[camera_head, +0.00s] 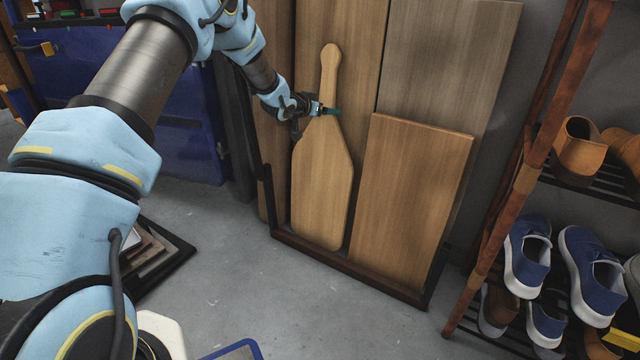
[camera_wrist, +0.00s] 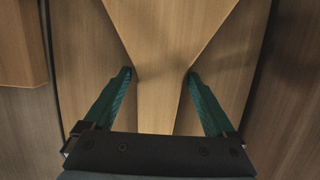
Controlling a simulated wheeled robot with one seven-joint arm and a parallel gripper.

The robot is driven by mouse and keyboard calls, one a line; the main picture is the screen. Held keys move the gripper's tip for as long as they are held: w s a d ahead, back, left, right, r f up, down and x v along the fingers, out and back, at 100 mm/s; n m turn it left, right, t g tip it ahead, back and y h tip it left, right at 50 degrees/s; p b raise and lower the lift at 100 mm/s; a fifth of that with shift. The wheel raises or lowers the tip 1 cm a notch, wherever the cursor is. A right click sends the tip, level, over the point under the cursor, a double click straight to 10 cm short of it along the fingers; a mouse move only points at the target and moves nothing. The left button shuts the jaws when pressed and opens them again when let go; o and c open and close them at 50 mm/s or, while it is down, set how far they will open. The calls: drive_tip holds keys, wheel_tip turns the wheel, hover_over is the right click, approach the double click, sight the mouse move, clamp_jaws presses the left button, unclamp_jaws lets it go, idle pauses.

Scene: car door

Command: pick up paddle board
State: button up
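The paddle board (camera_head: 322,185) is a light wooden board with a narrow neck and rounded top end. It stands nearly upright in a dark low rack, leaning on taller boards behind it. My gripper (camera_head: 333,111) is at its neck in the head view, reaching in from the left. In the wrist view, the green fingers (camera_wrist: 160,74) are apart, one on each side of the paddle board's neck (camera_wrist: 161,100). The fingertips lie very close to the neck's edges; I cannot tell whether they touch. Part of the neck is hidden behind the gripper in the head view.
A shorter wooden board (camera_head: 412,200) stands right of the paddle board in the same rack (camera_head: 350,267). A shoe shelf (camera_head: 500,220) with blue shoes (camera_head: 590,275) is at the right. A blue cabinet (camera_head: 150,110) is behind my arm. The grey floor in front is mostly clear.

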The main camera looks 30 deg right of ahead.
clamp_jaws()
idle(0.5)
drive_tip(key=shift+r, duration=0.15)
